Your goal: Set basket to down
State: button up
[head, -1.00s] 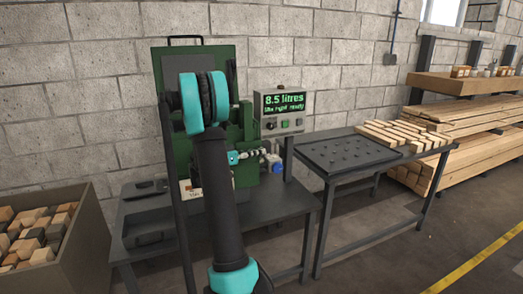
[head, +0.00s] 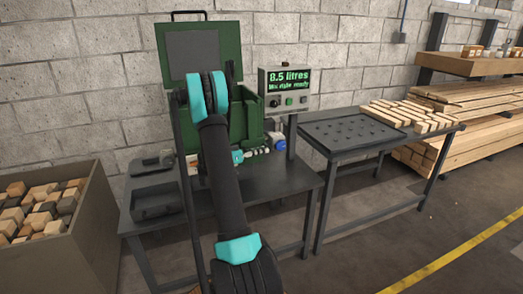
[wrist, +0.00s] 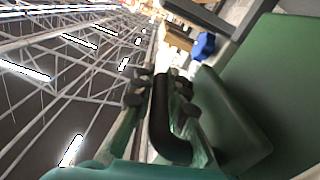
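A green machine (head: 239,123) stands on a dark bench, with an upright green lid or panel (head: 172,56) that has a grey inner face and a black handle on top. I cannot make out a separate basket in the head view; my arm covers the machine's middle. My gripper is hidden behind my arm there. In the wrist view a black curved bar (wrist: 168,125) runs up the middle, between dark jointed parts that look like my gripper (wrist: 160,85). Whether they grip the bar is unclear. A green box-like part (wrist: 230,120) fills the right side.
A control box (head: 289,92) reads 8.5 litres. The bench (head: 285,181) holds dark trays at left. A second table (head: 350,142) carries wood blocks. A bin (head: 88,225) of blocks stands at left; stacked timber (head: 465,115) is at right. Floor is open in front.

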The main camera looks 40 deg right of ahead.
jog(key=o, duration=0.4)
jog(key=shift+f, duration=0.1)
jog(key=shift+o, duration=0.2)
jog(key=v, duration=1.2)
jog(key=shift+a, duration=0.1)
